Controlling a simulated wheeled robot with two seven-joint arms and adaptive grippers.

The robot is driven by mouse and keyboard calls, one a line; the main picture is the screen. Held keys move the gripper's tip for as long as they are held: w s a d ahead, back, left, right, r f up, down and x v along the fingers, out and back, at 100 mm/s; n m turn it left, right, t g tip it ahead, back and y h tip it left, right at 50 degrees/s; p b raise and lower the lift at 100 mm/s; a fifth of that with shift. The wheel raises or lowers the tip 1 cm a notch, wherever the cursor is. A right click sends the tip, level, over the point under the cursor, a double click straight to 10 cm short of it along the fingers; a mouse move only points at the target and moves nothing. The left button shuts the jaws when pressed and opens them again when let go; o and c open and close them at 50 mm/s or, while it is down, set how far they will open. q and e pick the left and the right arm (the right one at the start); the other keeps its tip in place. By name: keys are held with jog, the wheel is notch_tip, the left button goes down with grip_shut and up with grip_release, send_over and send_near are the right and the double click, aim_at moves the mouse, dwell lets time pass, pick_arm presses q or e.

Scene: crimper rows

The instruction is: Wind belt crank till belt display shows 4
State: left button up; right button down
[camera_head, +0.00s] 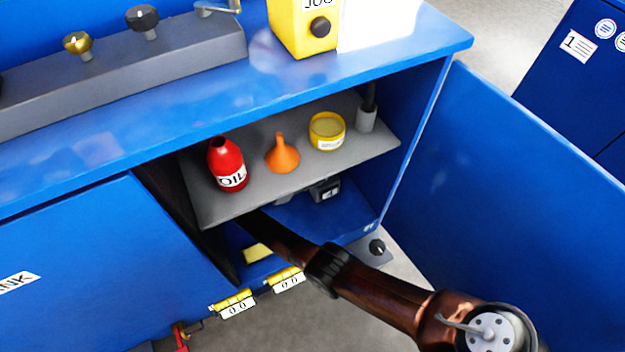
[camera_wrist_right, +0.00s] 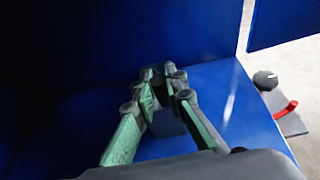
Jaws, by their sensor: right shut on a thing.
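My right arm reaches under the grey shelf into the open cabinet, and its gripper is hidden in the head view. In the right wrist view my right gripper (camera_wrist_right: 162,78) is shut on a small dark part (camera_wrist_right: 165,122) above the blue cabinet floor. The fingers cover most of that part, so I cannot tell whether it is the belt crank. A small dark box (camera_head: 325,190) under the shelf has a pale face that seems to read 4. I cannot tell if it is the belt display. My left gripper is out of view.
The grey shelf (camera_head: 215,207) holds a red oil bottle (camera_head: 227,166), an orange funnel (camera_head: 282,155) and a yellow tin (camera_head: 327,130). The blue door (camera_head: 520,200) stands open at right. Yellow counters (camera_head: 236,304) reading 0 0 sit low in front. A black knob (camera_head: 377,247) is by the cabinet's right corner.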

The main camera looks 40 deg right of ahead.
jog(key=shift+s+f, duration=0.1)
jog(key=c, duration=2.1)
grip_release()
jog(key=shift+d, duration=0.1)
jog(key=shift+o, duration=0.8)
